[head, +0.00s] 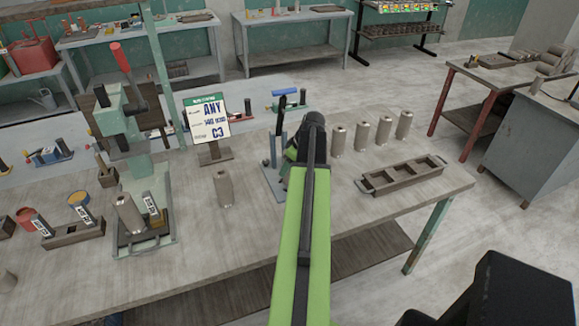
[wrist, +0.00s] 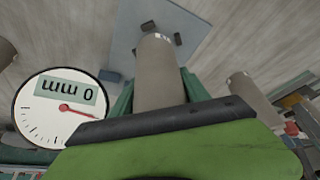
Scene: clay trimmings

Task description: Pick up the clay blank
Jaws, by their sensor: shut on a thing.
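In the wrist view my gripper (wrist: 160,92) has its green jaws on both sides of a grey-brown cylindrical clay blank (wrist: 158,62) and is shut on it. The blank stands out beyond the jaws, over or on a blue-grey plate (wrist: 123,40); I cannot tell whether it touches. In the head view my arm hides the held blank and most of the gripper.
A green press (head: 125,125) and a sign (head: 208,120) stand farther left. The bench front between is clear.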

